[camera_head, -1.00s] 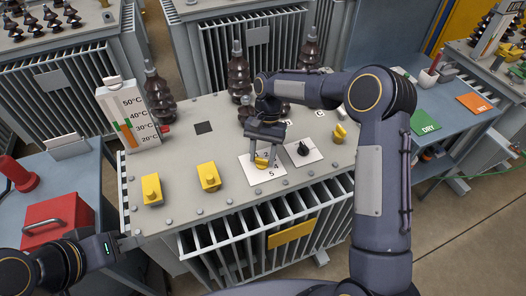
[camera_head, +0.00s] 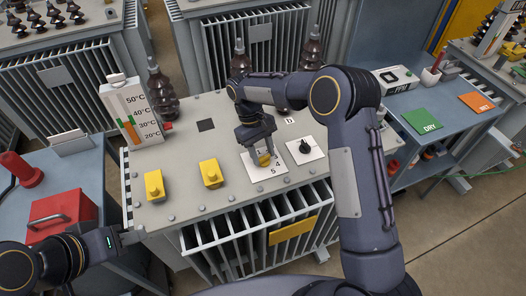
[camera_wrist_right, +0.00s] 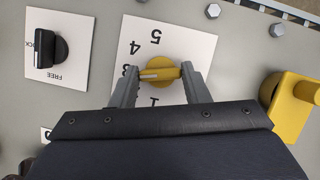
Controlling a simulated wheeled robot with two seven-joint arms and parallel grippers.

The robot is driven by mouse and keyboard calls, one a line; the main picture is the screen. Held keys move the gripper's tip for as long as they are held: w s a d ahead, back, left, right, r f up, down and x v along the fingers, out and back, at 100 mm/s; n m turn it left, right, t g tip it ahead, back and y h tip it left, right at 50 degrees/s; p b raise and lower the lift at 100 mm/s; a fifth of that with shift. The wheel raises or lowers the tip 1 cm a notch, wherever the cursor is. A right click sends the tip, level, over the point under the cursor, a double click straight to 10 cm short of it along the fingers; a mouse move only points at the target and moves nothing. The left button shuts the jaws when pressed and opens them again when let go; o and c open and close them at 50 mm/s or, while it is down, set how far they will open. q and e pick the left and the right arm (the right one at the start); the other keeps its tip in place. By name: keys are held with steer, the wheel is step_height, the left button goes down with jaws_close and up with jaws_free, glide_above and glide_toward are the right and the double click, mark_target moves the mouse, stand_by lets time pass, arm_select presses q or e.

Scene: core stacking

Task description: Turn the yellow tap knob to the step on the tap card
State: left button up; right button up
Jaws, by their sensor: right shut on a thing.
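The yellow tap knob (camera_head: 265,159) stands on a white numbered plate (camera_head: 279,171) on the transformer lid. My right gripper (camera_head: 257,155) comes down over it. In the right wrist view, its two fingers (camera_wrist_right: 160,78) are shut on the sides of the knob (camera_wrist_right: 165,70). The knob's white mark points left in that view, near the 3 on the plate (camera_wrist_right: 143,43). The 4, 5 and part of the 1 also show. My left gripper (camera_head: 132,238) is low at the left, by the lid's front corner, away from the knob. I cannot make out a tap card with a step.
A black FREE/LOCK knob (camera_head: 305,147) stands right of the plate. Two yellow blocks (camera_head: 154,186) (camera_head: 211,174) stand left. A thermometer board (camera_head: 132,115) and dark bushings are behind. A red toolbox (camera_head: 61,215) is left; green DRY (camera_head: 423,121) and orange (camera_head: 477,101) mats lie right.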

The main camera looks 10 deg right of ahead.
steer(key=n+t+h, duration=0.1)
steer(key=n, duration=0.2)
steer(key=shift+a+n, duration=0.1)
steer(key=shift+n, duration=0.3)
steer(key=n+t, duration=0.1)
steer(key=n, duration=0.2)
steer(key=shift+s+n+h+b, duration=0.15)
steer(key=shift+n+h+b, duration=0.15)
steer(key=shift+h, duration=0.1)
steer(key=n+t, duration=0.1)
steer(key=n, duration=0.2)
steer(key=shift+s+a+n, duration=0.1)
steer(key=shift+n, duration=0.2)
steer(key=shift+n+t+b, duration=0.3)
steer(key=shift+n+t, duration=0.6)
steer(key=shift+n, duration=0.8)
steer(key=o, duration=1)
steer(key=shift+s, duration=0.1)
steer(key=v, duration=0.8)
steer(key=shift+a+f+b, duration=0.1)
steer(key=shift+b, duration=0.25)
